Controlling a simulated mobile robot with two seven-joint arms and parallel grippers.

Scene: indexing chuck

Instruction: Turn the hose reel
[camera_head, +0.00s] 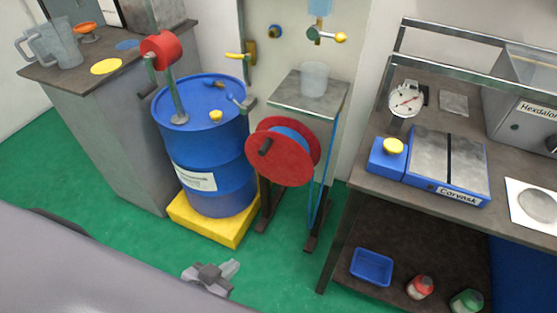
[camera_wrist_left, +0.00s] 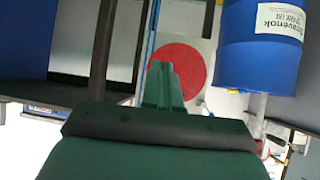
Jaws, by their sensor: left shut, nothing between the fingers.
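The hose reel is a red disc (camera_head: 277,158) with a dark crank handle (camera_head: 264,147) on its face and blue hose (camera_head: 296,135) wound behind it. It sits on a stand with dark feet, right of the blue barrel. My left gripper (camera_head: 231,268) is low over the green floor, in front of and below the reel, clear of it. Its fingers (camera_wrist_left: 163,75) are closed together and empty. In the left wrist view, which looks upside down, the red disc (camera_wrist_left: 187,68) is behind the fingertips. The handle is not clear there. My right gripper is not in view.
A blue barrel (camera_head: 218,170) stands on a yellow base (camera_head: 195,222) left of the reel. A workbench (camera_head: 405,207) with a dial gauge and boxes is at the right, a blue tray (camera_head: 372,266) on its lower shelf. Green floor (camera_head: 275,270) is open in front of the reel.

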